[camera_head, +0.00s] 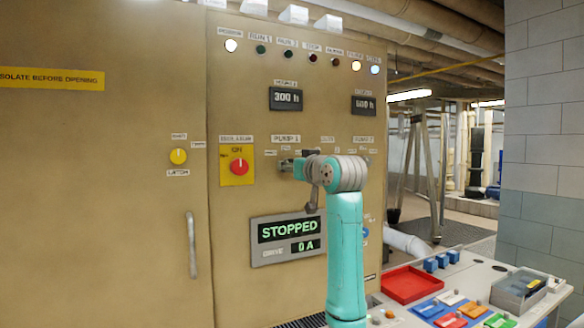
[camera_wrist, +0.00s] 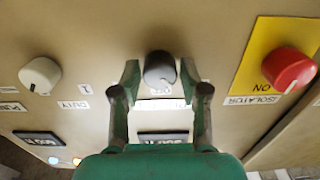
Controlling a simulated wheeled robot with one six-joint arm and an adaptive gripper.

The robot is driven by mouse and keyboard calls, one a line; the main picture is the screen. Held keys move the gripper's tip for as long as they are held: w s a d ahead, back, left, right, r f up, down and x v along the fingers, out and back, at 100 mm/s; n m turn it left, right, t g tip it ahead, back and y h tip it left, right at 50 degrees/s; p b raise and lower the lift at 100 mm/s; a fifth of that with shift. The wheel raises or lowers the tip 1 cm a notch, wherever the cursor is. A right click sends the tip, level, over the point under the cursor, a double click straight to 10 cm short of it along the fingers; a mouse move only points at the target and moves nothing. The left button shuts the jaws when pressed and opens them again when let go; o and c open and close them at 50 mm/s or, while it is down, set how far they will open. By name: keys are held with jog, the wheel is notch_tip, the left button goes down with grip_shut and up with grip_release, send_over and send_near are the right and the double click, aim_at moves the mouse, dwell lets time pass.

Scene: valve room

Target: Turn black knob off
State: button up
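The black knob (camera_wrist: 159,66) is on the beige panel, in the upper middle of the wrist view. A small pale mark shows near its lower edge in that picture. My gripper (camera_wrist: 160,78) is open, with one finger on each side of the knob and a gap showing on both sides. Nothing is held. In the head view my gripper (camera_head: 291,164) is at the panel just below the PUMP 1 label (camera_head: 286,139). My arm and gripper hide the knob there.
A red isolator knob on a yellow plate (camera_head: 238,167) is left of my gripper in the head view. A white knob (camera_wrist: 40,74) is on the other side. A STOPPED display (camera_head: 288,232) sits below. A workbench with a red tray (camera_head: 410,284) is at the lower right.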

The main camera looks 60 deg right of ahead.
jog(key=c, duration=0.6)
jog(key=shift+m, duration=4.4)
jog(key=o, duration=1.2)
jog(key=shift+w, duration=0.1)
